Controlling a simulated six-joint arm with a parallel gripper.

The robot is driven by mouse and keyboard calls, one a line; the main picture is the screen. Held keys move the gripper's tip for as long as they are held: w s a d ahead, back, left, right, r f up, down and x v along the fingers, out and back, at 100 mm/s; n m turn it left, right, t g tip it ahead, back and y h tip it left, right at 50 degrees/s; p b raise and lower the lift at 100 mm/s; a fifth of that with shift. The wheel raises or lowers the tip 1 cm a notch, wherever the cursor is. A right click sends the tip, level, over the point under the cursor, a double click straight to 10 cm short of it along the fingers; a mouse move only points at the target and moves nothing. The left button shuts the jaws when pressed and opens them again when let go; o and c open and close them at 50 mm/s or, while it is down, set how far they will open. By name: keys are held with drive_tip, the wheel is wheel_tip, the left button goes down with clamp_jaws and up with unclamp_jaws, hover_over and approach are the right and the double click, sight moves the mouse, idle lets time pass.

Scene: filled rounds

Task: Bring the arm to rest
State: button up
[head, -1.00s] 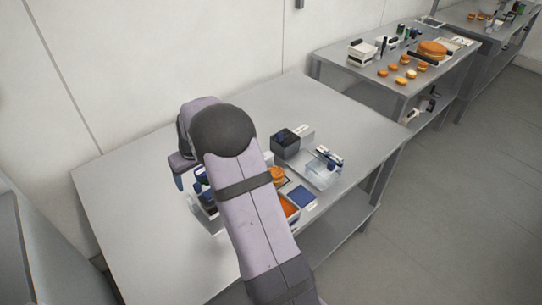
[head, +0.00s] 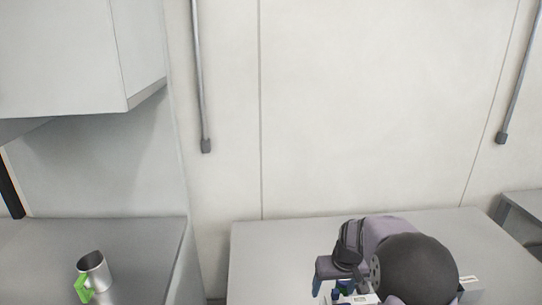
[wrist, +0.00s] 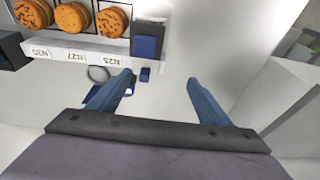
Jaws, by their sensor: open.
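My gripper (wrist: 158,92) shows in the wrist view with its two blue fingers spread apart. It is open and nothing is between the fingers but grey surface. In the head view my gripper (head: 325,272) hangs over the grey table (head: 270,245) at the lower right, partly cut off by the frame edge. My arm hides much of the table there.
In the wrist view, several orange-brown rounds (wrist: 112,22) sit behind a labelled white strip (wrist: 85,55), beside a dark blue block (wrist: 147,40). A metal jug with a green handle (head: 95,272) stands on the left counter (head: 140,235). A wall cabinet (head: 65,55) hangs above it.

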drive_tip(key=s+a+r+g+p, duration=0.1)
drive_tip(key=s+a+r+p, duration=0.2)
drive_tip(key=s, duration=1)
drive_tip(key=s+a+r+g+p, duration=0.15)
drive_tip(key=s+a, duration=0.25)
drive_tip(key=s, duration=0.9)
wheel_tip(320, 180, down, 4)
drive_tip(key=b, duration=0.6)
drive_tip(key=shift+f, duration=0.25)
